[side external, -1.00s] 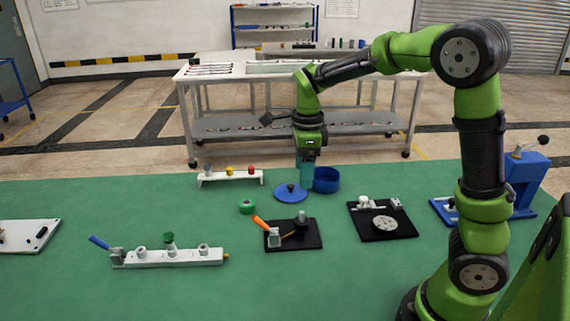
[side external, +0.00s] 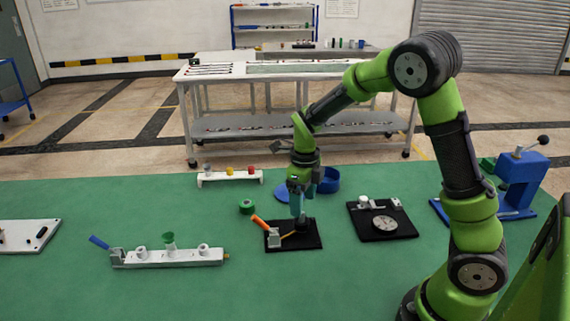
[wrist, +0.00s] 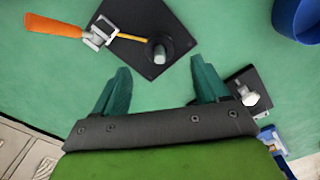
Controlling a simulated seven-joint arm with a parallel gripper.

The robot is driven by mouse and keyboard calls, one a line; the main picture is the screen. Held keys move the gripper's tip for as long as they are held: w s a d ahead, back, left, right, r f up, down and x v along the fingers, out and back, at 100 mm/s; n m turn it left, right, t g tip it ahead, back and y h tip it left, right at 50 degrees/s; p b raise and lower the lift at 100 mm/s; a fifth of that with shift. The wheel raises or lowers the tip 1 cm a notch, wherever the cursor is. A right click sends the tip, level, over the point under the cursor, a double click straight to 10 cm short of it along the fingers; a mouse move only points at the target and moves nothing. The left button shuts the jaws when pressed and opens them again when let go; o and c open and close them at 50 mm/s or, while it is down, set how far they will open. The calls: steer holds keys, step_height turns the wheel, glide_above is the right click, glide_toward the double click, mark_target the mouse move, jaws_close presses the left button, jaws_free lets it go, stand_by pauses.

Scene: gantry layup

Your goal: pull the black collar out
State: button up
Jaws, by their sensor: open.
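The black collar (wrist: 154,50) sits around a grey post (wrist: 159,55) on a black base plate (wrist: 133,62). In the side view the base plate (side external: 310,239) lies on the green mat, and my gripper partly hides the post and collar. A toggle clamp with an orange handle (side external: 260,223) stands on the same plate; the handle also shows in the wrist view (wrist: 52,26). Its yellow-orange arm (wrist: 132,36) reaches to the collar. My gripper (side external: 298,213) is above the plate near the post. In the wrist view its fingers (wrist: 158,78) are apart and empty, with the collar beyond them.
A blue bin (side external: 328,181) and blue lid are just behind my gripper. A green ring (side external: 247,206) lies left of the plate. A black fixture with a round disc (side external: 384,222) is to the right. A white rail with a blue handle (side external: 172,257) is to the left.

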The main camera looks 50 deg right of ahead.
mark_target(301, 223)
step_height(301, 223, down, 6)
steer(key=shift+f, duration=0.25)
steer(key=shift+r, duration=0.15)
steer(key=c, duration=1.3)
